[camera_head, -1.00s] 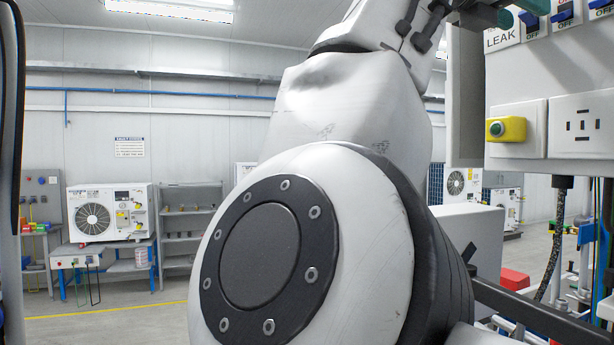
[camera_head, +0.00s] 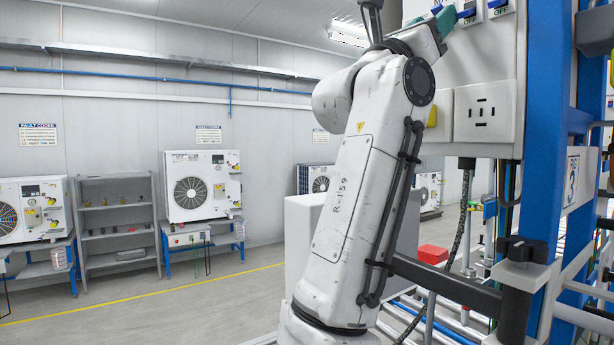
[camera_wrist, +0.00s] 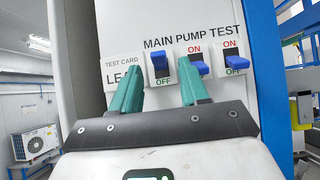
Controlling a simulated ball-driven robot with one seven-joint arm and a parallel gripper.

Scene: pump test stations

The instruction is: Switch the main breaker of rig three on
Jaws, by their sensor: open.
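The main breaker (camera_wrist: 158,62) is a blue lever under the word MAIN on a white panel in the wrist view. Its lever sits high; the OFF mark shows below it and no ON mark shows above. My gripper (camera_wrist: 163,66) is open, its two green fingers pointing up at the panel, one tip on each side below the main lever. Contact cannot be told. In the head view, a green finger (camera_head: 445,20) is close to the switch row at the top. The rig sign (camera_head: 572,178) reads 3.
The pump switch (camera_wrist: 200,68) and test switch (camera_wrist: 237,63) stand right of the main one, levers low, ON showing above. A TEST CARD and LEAK label is left. A socket plate (camera_head: 484,112) and yellow piece (camera_head: 432,117) are below. A blue post (camera_head: 553,120) stands right.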

